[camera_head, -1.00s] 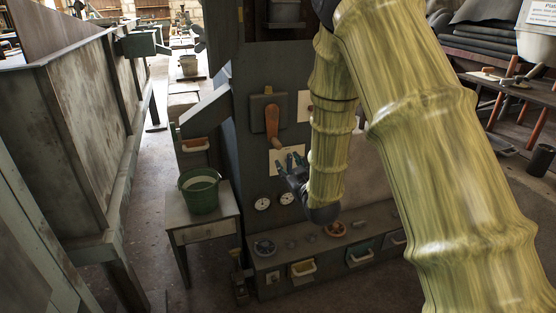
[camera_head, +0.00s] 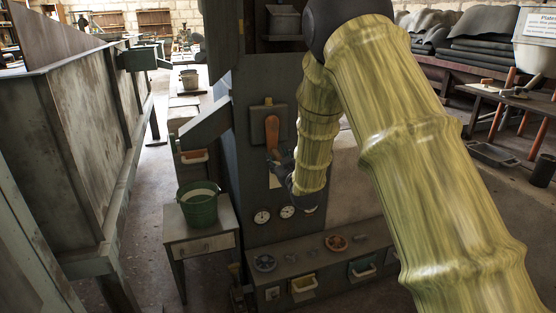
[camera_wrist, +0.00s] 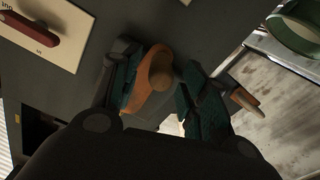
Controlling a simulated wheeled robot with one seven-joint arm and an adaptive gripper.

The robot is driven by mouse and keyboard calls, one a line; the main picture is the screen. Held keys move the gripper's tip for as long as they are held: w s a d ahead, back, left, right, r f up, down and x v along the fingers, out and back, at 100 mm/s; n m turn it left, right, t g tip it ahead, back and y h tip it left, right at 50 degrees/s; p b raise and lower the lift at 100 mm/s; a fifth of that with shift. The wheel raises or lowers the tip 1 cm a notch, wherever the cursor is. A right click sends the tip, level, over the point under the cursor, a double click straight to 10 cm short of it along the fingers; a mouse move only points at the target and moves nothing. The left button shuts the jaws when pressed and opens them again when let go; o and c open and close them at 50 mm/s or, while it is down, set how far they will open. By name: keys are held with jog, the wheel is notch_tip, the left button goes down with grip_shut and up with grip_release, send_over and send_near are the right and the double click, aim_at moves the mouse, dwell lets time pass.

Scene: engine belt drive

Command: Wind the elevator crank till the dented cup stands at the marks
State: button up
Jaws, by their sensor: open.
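The crank has an orange-brown handle (camera_head: 272,130) hanging down on a dark square plate (camera_head: 284,113) on the front of the tall grey elevator housing. A grey metal cup (camera_head: 283,24) shows in the opening above; I cannot make out a dent or the marks. My gripper (camera_head: 278,158) is at the lower end of the handle, partly hidden by my arm. In the wrist view the handle (camera_wrist: 152,82) lies between the open fingers of my gripper (camera_wrist: 160,92), closer to the left finger. I cannot tell whether that finger touches it.
Two round gauges (camera_head: 275,214) sit below the crank. A low ledge (camera_head: 325,252) with knobs and small drawers runs along the base. A green bucket (camera_head: 200,207) stands on a small table (camera_head: 205,240) at left. A red lever (camera_wrist: 30,27) on a cream plate shows in the wrist view.

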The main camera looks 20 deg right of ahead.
jog(key=shift+w, duration=0.35)
grip_shut()
jog(key=shift+a, duration=0.1)
jog(key=a+r+m+p, duration=0.4)
jog(key=a+r+m, duration=0.3)
jog(key=m, duration=1.2)
jog(key=shift+a+r+p, duration=0.35)
jog(key=shift+a+r, duration=0.05)
jog(key=shift+r, duration=0.75)
jog(key=shift+s, duration=0.1)
